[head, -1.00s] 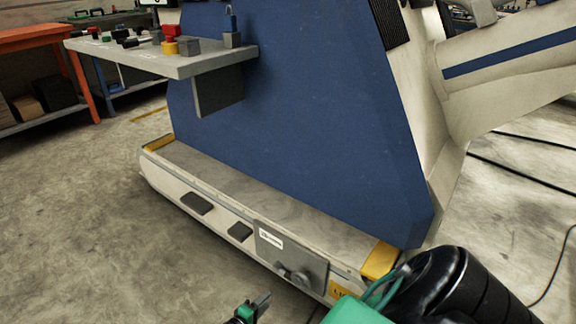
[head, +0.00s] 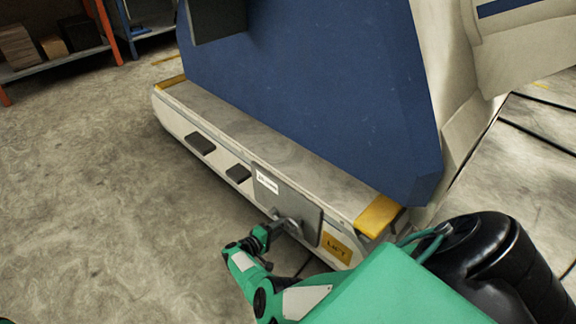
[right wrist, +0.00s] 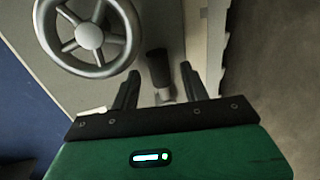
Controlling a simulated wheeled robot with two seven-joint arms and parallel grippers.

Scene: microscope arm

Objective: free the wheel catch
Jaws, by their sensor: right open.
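In the right wrist view a spoked metal wheel (right wrist: 90,37) is at the upper left on a pale grey panel. Beside it a short dark handle (right wrist: 158,68) with a paler end, which looks like the wheel catch, lies between the fingers of my right gripper (right wrist: 160,76). The fingers are apart, with gaps on both sides of the handle. In the head view my right gripper (head: 267,233) is at the grey fitting (head: 291,221) on the plate of the machine base and partly covers it. My left gripper does not show.
The grey plate (head: 311,213) sits on the pale base (head: 212,142), with a yellow label (head: 337,248) to its right. Dark pads (head: 200,143) lie left of it. The blue column (head: 330,90) rises behind. Bare floor (head: 90,190) is at the left; cables cross the right.

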